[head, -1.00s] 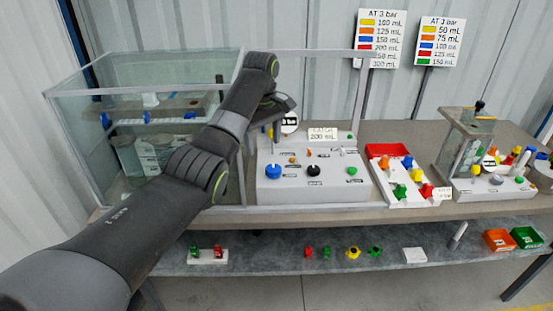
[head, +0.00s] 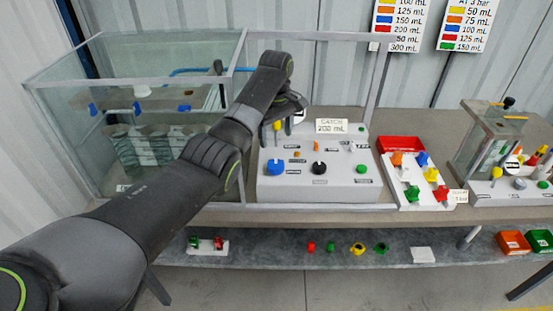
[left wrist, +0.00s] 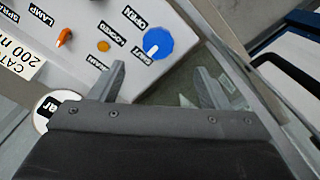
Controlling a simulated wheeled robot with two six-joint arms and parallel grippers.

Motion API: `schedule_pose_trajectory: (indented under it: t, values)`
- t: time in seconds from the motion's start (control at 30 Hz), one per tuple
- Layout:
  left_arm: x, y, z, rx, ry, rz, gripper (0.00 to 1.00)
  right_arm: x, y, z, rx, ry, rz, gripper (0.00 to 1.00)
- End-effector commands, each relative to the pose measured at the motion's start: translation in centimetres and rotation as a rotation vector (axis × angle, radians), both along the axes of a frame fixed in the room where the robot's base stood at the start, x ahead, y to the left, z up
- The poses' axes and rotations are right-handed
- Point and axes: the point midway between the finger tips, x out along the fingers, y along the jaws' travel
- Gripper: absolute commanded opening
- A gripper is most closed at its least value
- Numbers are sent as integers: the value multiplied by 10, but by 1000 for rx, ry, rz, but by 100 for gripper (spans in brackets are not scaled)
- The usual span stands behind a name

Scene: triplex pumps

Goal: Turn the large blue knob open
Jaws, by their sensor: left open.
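The large blue knob (head: 276,167) is on the left of the sloping front of the grey control panel (head: 330,187). In the left wrist view the round blue knob (left wrist: 160,42) carries a white mark that points to its lower left, towards a small label; another label beside it reads OPEN. My left gripper (head: 277,128) is above and behind the knob, over the panel's back left. In the left wrist view its two fingers (left wrist: 161,78) are spread with nothing between them, and the knob lies beyond the tips, apart from them. My right gripper is not in view.
A black knob (head: 319,168) and a green knob (head: 361,169) are on the same panel. A glass tank (head: 140,75) stands left, close to my arm. A white tray with coloured knobs (head: 425,197) is to the right. A CATCH 200 mL sign (head: 331,126) stands on the panel.

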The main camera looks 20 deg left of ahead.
Motion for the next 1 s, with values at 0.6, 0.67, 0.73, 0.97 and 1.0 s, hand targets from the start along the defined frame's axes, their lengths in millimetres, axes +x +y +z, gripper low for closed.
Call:
schedule_pose_trajectory:
  t: [0.6,0.67,0.73,0.97,1.0]
  values:
    - [0,0,-107,1,-1,1,70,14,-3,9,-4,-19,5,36]
    - [0,0,-110,1,0,1,70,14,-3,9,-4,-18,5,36]
    - [0,0,-112,1,-1,1,70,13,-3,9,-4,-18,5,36]
    - [1,0,-112,0,-1,1,70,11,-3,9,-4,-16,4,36]
    - [1,0,-112,0,-1,1,70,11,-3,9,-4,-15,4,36]
